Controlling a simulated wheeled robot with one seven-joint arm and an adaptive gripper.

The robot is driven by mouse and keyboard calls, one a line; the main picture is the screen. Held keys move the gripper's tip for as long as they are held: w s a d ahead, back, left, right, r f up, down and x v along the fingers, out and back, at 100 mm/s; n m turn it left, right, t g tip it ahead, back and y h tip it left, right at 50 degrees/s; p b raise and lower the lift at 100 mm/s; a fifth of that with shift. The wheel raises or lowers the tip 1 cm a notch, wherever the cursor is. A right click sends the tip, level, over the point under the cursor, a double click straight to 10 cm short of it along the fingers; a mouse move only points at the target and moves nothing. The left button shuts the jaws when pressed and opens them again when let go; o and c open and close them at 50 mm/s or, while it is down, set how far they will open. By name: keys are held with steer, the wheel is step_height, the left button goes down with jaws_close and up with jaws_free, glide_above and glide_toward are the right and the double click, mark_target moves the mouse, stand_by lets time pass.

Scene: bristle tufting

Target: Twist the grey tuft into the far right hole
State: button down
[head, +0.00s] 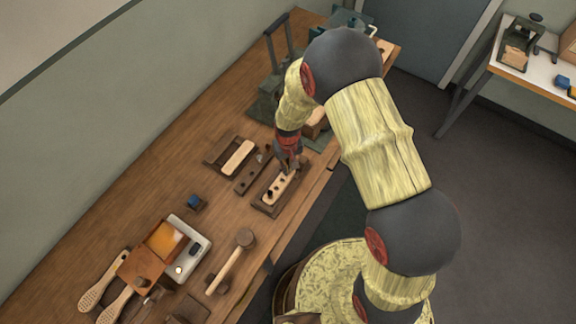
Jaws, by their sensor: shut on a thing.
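My gripper (290,166) points down over the far end of a pale wooden brush block (281,184). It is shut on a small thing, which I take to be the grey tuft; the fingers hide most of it. The block lies in a dark wooden holder (263,206) near the table's front edge. Dark spots show along the block, but I cannot tell which are holes and which are tufts. The far right hole is hidden under the gripper, so I cannot tell whether the tuft touches it.
Left of the holder are a dark strip with holes (247,181) and a tray with a pale block (238,157). A mallet (232,261), a white tray (201,262) and brushes (101,281) lie nearer. A dark press-like stand (268,102) rises behind.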

stand_by(0.4)
steer(key=c, duration=1.8)
jaws_free()
steer(key=shift+c, duration=0.2)
steer(key=shift+o, duration=0.6)
steer(key=shift+o, duration=0.9)
steer(key=shift+r, duration=0.1)
steer(key=shift+r+p, duration=2.1)
steer(key=shift+r, duration=1.3)
